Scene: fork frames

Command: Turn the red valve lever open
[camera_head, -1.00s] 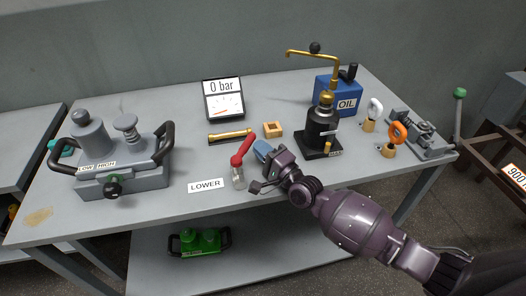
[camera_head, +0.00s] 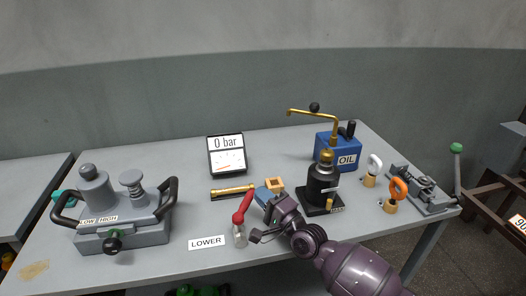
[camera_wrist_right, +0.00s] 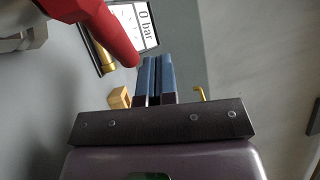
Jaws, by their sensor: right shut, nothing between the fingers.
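The red valve lever (camera_head: 243,206) stands on a small pale metal valve body (camera_head: 240,236) near the front edge of the bench. It tilts up and slightly right in the head view. My right gripper (camera_head: 262,195) has its blue fingers shut and empty, just right of the lever. In the right wrist view the fingers (camera_wrist_right: 155,78) lie together, and the red lever (camera_wrist_right: 105,30) is large at upper left, close beside them. I cannot tell whether they touch. My left gripper is not in view.
The bench (camera_head: 150,262) holds a "LOWER" label (camera_head: 206,242), a grey pump unit (camera_head: 122,222), a gauge reading 0 bar (camera_head: 226,154), a brass bar (camera_head: 233,192), a wooden block (camera_head: 275,184), a black jack (camera_head: 321,187) and a blue oil can (camera_head: 338,152).

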